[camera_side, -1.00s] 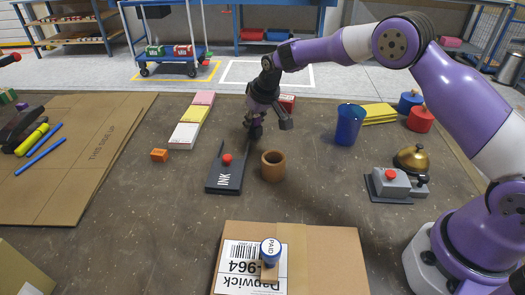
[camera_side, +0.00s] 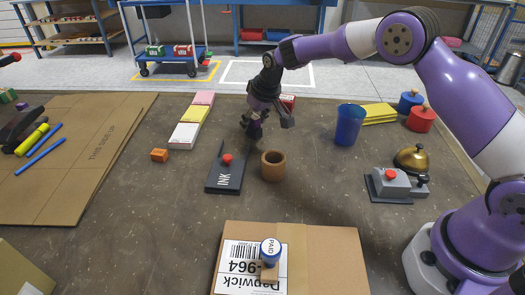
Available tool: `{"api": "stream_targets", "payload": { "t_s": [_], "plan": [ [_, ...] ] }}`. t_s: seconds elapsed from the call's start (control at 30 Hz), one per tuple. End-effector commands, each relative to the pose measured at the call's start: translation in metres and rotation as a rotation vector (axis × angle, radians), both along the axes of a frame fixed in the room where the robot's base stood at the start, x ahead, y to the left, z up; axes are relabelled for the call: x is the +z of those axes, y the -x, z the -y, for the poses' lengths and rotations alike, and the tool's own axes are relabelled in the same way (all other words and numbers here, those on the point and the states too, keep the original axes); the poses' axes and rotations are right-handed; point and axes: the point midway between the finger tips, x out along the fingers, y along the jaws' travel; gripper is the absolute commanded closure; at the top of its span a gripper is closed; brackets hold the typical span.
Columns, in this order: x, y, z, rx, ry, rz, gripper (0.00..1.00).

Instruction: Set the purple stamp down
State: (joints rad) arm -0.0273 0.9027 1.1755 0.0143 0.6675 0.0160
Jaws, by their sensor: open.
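My gripper (camera_side: 253,120) is open, pointing down low over the brown table, just behind the ink pad. A small dark purple shape (camera_side: 256,130) shows at its fingertips; this seems to be the purple stamp, standing at the table and partly hidden by the fingers. I cannot tell whether the fingers still touch it. The black ink pad (camera_side: 225,174), marked INK, with a red knob, lies in front of the gripper to the left.
A brown cup (camera_side: 273,167) stands close in front of the gripper. A blue-topped PAID stamp (camera_side: 270,249) stands on the labelled carton (camera_side: 335,255). Paper stacks (camera_side: 184,137) lie to the left, a blue cup (camera_side: 349,126) to the right. The table between carton and ink pad is clear.

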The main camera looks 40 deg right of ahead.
Motion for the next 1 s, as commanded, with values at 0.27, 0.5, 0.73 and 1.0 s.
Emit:
{"api": "stream_targets", "payload": {
  "t_s": [0.27,0.5,0.73,1.0],
  "plan": [
    [0.059,0.024,0.000,0.000,0.000,0.005,0.40],
    [0.094,0.039,0.000,0.000,0.000,0.003,0.40],
    [0.128,0.069,0.002,-0.001,0.000,0.017,0.40],
    [0.176,0.189,0.008,0.000,-0.001,0.062,0.40]
  ]
}}
